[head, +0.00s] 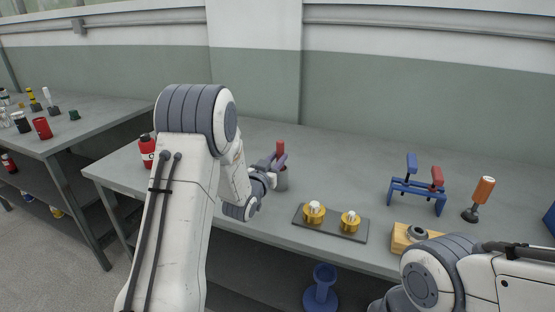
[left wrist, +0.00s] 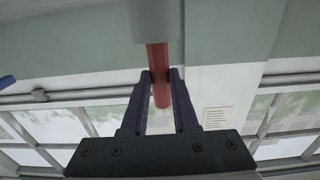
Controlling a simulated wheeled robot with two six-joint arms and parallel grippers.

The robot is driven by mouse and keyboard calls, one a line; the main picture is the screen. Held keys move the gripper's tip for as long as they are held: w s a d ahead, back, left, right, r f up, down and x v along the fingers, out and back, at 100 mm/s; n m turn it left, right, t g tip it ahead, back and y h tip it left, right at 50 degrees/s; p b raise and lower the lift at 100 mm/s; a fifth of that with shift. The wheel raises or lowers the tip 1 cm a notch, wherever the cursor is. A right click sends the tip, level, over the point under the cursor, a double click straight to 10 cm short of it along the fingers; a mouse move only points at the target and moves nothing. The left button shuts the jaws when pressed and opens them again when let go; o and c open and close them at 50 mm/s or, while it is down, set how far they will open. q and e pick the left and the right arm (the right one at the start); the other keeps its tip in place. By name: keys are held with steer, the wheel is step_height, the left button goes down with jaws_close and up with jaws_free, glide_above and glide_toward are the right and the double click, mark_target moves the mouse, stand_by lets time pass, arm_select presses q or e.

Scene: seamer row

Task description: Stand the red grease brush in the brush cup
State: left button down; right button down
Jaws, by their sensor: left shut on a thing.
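The red grease brush (head: 280,147) is upright over a grey brush cup (head: 281,182) on the grey bench. In the left wrist view its red handle (left wrist: 161,90) sits between my left gripper's (left wrist: 161,78) two dark fingers, which are shut on it. The brush's other end is hidden in or behind the grey cup (left wrist: 155,18); how deep it sits cannot be told. In the head view my left gripper (head: 279,163) is at the cup's rim height. My right gripper is out of view; only my right arm shows at bottom right.
A dark tray (head: 346,233) with two brass pieces lies right of the cup. A blue rack (head: 418,193) with blue and red handles and an orange-handled tool (head: 482,192) stand farther right. A red bottle (head: 147,151) stands at left. The bench behind the cup is clear.

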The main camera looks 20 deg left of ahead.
arm_select(q)
steer(key=shift+f, duration=0.15)
steer(key=c, duration=0.6)
jaws_free()
steer(key=s+b, duration=0.2)
steer(key=s, duration=0.9)
steer(key=s+d+m+g+h+p, duration=0.1)
steer(key=s+d+m+g+p, duration=0.1)
steer(key=s+d+g+p, duration=0.45)
steer(key=s+d+m+g+p, duration=0.1)
steer(key=s+d+m+g, duration=0.15)
steer(key=d, duration=0.75)
steer(key=s+d+r+g+p, duration=0.1)
steer(key=s+r+g, duration=0.1)
steer(key=s, duration=0.6)
steer(key=s+d+r+m+g+p, duration=0.1)
steer(key=s+g, duration=0.3)
steer(key=s, duration=0.4)
steer(key=s+d+r+m+g+y+p, duration=0.1)
steer(key=s+d+r+g, duration=0.1)
steer(key=s, duration=0.5)
steer(key=shift+s+r+g+p, duration=0.3)
steer(key=shift+s+g+p, duration=0.1)
steer(key=shift+g, duration=0.1)
